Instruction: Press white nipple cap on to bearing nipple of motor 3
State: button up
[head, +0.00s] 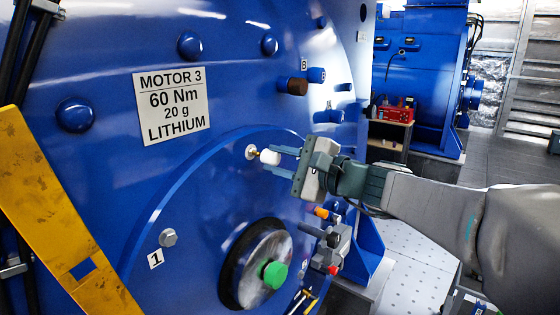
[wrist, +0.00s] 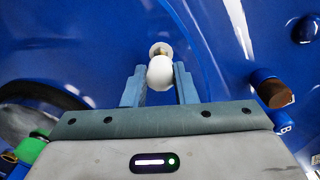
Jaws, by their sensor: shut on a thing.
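The blue motor 3 (head: 110,190) fills the left and middle of the head view, with its white label (head: 171,105) on the face. The bearing nipple (head: 252,152) is a small brass-coloured fitting on a pale round base on the motor face. My gripper (head: 276,160) is shut on the white nipple cap (head: 269,157), facing the nipple. In the wrist view the cap (wrist: 160,73) sits between the blue fingertips (wrist: 159,84), in line with the nipple (wrist: 161,49) behind it. The cap hides part of the nipple; I cannot tell whether they touch.
A shaft end with a green centre (head: 275,274) is below the nipple. A brown plug (head: 298,86) sticks out above right. A yellow bar (head: 55,215) crosses the left. A red toolbox (head: 395,113) and another blue motor (head: 425,60) stand behind.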

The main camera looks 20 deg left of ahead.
aim_at(277, 159)
jog(key=shift+b+x, duration=0.55)
jog(key=shift+x, duration=0.95)
jog(key=o, duration=1)
jog(key=shift+o, duration=0.2)
jog(key=b+v, duration=0.1)
jog(key=v, duration=1.3)
jog(key=shift+b, duration=0.4)
jog(key=shift+a, duration=0.1)
